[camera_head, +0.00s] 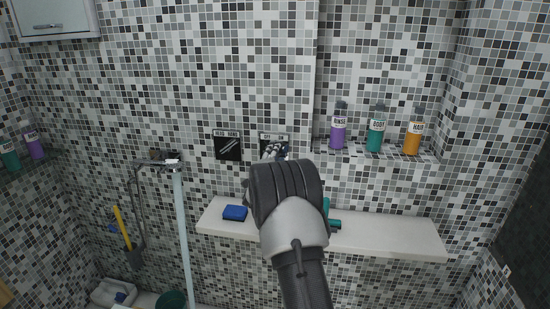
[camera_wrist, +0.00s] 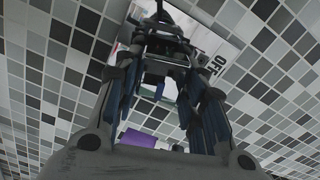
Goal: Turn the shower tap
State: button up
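In the head view, two square dark plates with label strips are on the mosaic wall: a left one (camera_head: 228,148) and a right one (camera_head: 273,136). The right one is partly hidden by my gripper (camera_head: 274,151), whose fingers are in front of it. In the wrist view, my fingers (camera_wrist: 160,48) stand on both sides of a gap, their tips near a pale plate (camera_wrist: 214,48) marked "OFF". A dark part shows between the tips; I cannot tell whether they grip it. A chrome mixer (camera_head: 160,162) with a hose is on the wall at left.
A white ledge (camera_head: 390,237) below my arm holds a blue sponge (camera_head: 235,212) and a teal item partly hidden by my arm. A tiled niche at right holds purple (camera_head: 338,130), teal (camera_head: 376,130) and orange (camera_head: 413,136) bottles. A glass panel edge (camera_head: 184,240) stands at left.

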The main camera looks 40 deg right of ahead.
jog(key=o, duration=0.3)
jog(key=shift+o, duration=0.2)
jog(key=shift+a, duration=0.1)
jog(key=v, duration=1.2)
